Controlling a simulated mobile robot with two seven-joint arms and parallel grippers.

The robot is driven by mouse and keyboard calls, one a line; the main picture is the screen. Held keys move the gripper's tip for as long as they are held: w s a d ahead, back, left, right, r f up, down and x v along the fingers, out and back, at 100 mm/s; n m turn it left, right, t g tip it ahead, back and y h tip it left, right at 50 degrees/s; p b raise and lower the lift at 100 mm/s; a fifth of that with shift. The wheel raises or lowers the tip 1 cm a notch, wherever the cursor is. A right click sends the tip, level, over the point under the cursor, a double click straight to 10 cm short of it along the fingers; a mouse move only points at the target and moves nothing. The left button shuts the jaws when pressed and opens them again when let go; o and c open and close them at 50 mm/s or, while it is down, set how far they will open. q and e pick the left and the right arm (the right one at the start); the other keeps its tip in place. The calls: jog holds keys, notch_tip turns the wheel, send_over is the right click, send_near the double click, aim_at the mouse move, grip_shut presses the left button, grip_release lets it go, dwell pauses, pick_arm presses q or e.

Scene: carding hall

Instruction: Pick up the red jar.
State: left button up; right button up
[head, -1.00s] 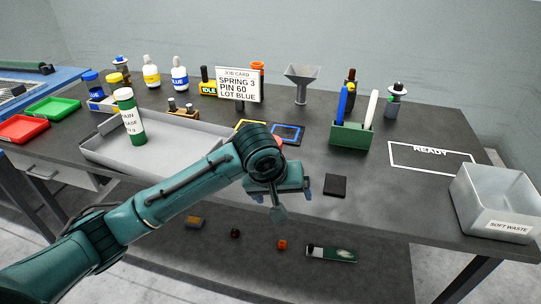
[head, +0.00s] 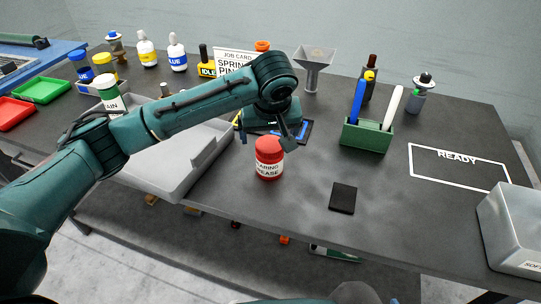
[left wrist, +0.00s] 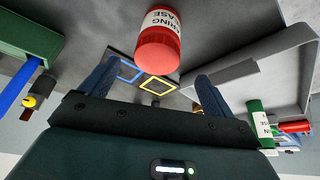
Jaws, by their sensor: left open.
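The red jar (head: 268,171), with a red lid and a white label whose words are partly readable, stands upright on the dark bench to the right of the grey tray (head: 177,165). My left gripper (head: 272,130) is open and empty, just behind the jar in the head view and partly hiding the area beyond it. In the left wrist view, the jar (left wrist: 158,52) appears upside down at the top, beyond the gap between the two spread fingers (left wrist: 155,88), and is not held. My right gripper is not in view.
A green holder (head: 366,136) with a blue and a white stick stands to the right. A dark square block (head: 342,198) lies in front of it. A grey bin (head: 512,228) is far right; the READY outline (head: 458,165) is empty.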

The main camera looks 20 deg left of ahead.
aim_at(270, 145)
pick_arm(q)
jog(key=x, duration=0.8)
jog(key=shift+w+d+f+p, duration=0.15)
jog(key=shift+f+p, duration=0.05)
jog(key=shift+p, duration=0.1)
jog(key=shift+c, duration=0.6)
jog(key=shift+r, duration=0.1)
jog(key=c, duration=1.2)
